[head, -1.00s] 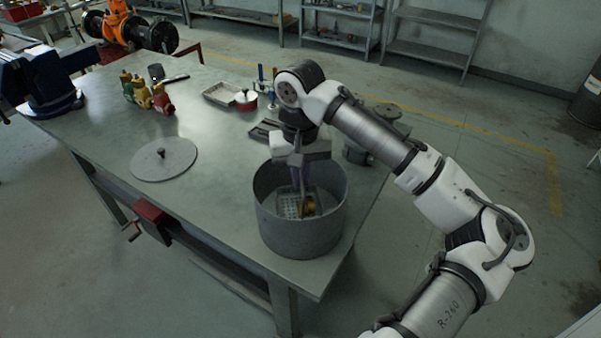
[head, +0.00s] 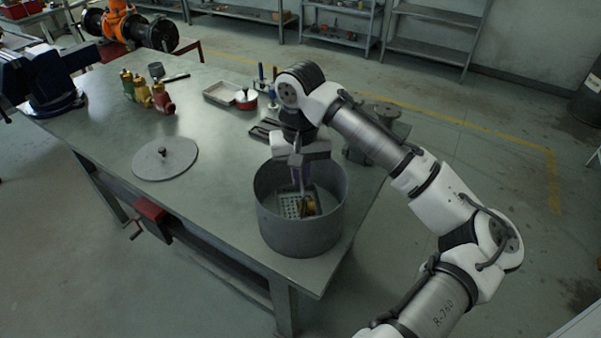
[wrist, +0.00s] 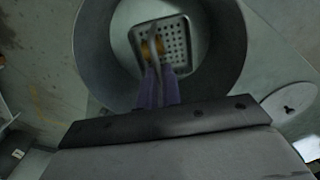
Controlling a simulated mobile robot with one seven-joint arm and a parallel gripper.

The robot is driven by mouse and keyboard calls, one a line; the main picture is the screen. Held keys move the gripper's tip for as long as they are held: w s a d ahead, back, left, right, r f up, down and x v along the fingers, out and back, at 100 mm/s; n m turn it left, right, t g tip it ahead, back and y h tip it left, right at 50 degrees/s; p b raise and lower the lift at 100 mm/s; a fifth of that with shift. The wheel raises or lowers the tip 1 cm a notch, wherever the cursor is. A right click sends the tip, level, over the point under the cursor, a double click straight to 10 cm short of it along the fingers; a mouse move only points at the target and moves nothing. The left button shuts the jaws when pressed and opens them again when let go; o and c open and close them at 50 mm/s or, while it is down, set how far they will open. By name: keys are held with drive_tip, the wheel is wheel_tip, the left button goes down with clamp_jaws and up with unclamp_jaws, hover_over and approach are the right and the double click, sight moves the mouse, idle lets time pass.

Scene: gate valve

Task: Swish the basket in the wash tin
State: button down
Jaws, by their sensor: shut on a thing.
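The wash tin (head: 300,232) is a round grey open tin near the right front edge of the bench. It also shows in the wrist view (wrist: 222,75). The perforated metal basket (head: 290,207) is inside the tin and has an upright handle; it also shows in the wrist view (wrist: 174,40). A brass-coloured part (head: 308,206) lies in the basket. My gripper (head: 297,178) points down into the tin, and its purple fingers (wrist: 158,86) are shut on the basket's handle. Whether the basket touches the tin's floor cannot be told.
A round grey lid (head: 165,160) lies flat on the bench left of the tin. Small coloured valves (head: 148,92), a shallow tray (head: 222,92) and a red tin (head: 246,99) stand further back. A blue vise (head: 45,80) is at the far left corner.

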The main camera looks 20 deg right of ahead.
drive_tip(key=shift+r, duration=0.1)
drive_tip(key=shift+r+p, duration=3.8)
drive_tip(key=shift+r, duration=2.95)
idle(0.5)
